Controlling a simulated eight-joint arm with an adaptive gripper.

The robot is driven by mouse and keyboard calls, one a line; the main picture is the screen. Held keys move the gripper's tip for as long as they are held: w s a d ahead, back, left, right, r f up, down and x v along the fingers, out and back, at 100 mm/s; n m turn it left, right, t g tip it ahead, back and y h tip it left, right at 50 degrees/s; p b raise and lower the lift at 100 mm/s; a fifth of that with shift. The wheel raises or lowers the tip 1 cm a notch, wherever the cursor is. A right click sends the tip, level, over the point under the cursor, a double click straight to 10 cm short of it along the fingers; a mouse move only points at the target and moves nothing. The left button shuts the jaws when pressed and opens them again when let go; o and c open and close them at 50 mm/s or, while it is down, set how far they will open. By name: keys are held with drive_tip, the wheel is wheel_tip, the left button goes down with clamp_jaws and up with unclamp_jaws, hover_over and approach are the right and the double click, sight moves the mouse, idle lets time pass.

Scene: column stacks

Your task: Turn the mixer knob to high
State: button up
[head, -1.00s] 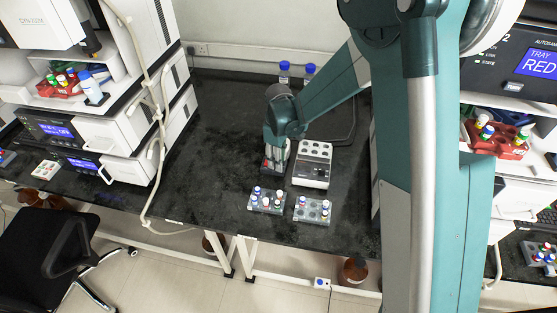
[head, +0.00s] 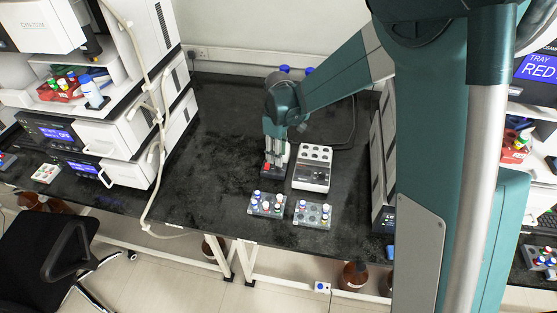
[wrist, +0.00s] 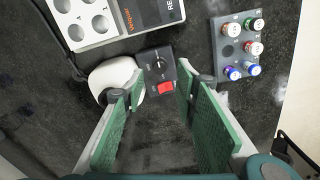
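The mixer (wrist: 157,72) is a small dark box with a round black knob (wrist: 158,65) and a red switch (wrist: 166,87). A round white part (wrist: 112,76) sits at its left in the wrist view. In the head view the mixer (head: 272,172) stands beside a white device, partly hidden by my gripper (head: 275,150). My gripper (wrist: 160,90) is open, its green-padded fingers wide apart and empty. The knob and switch show between and beyond the fingertips. I cannot tell the height gap or whether a fingertip touches the mixer.
A white device (head: 312,172) with round wells stands right of the mixer. Two vial racks, one left (head: 266,206) and one right (head: 312,214), stand in front. Two blue-capped bottles (head: 284,70) stand behind. The bench (head: 215,150) is clear to the left.

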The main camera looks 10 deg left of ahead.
wheel_tip(320, 180, up, 6)
drive_tip(key=shift+r, duration=0.2)
idle(0.5)
drive_tip(key=shift+d, duration=0.1)
drive_tip(key=s+d+r+m, duration=0.2)
drive_tip(key=s+d+r, duration=0.15)
drive_tip(key=d, duration=0.25)
drive_tip(key=s+d+r+m+t+b, duration=0.1)
drive_tip(key=s+d+r+m, duration=0.1)
drive_tip(key=s+d+r, duration=0.3)
drive_tip(key=s+d+r+m, duration=0.1)
drive_tip(key=d+r+m, duration=0.15)
drive_tip(key=d, duration=0.45)
drive_tip(key=s+d+r+m+t, duration=0.2)
drive_tip(key=s+d+m+t, duration=0.1)
drive_tip(key=s+d, duration=0.6)
drive_tip(key=s+d+r+m+t+p, duration=0.1)
drive_tip(key=s+d+r+m+t, duration=0.2)
drive_tip(key=s+d, duration=0.6)
drive_tip(key=shift+d+m, duration=0.4)
drive_tip(key=shift+m, duration=0.75)
idle(0.3)
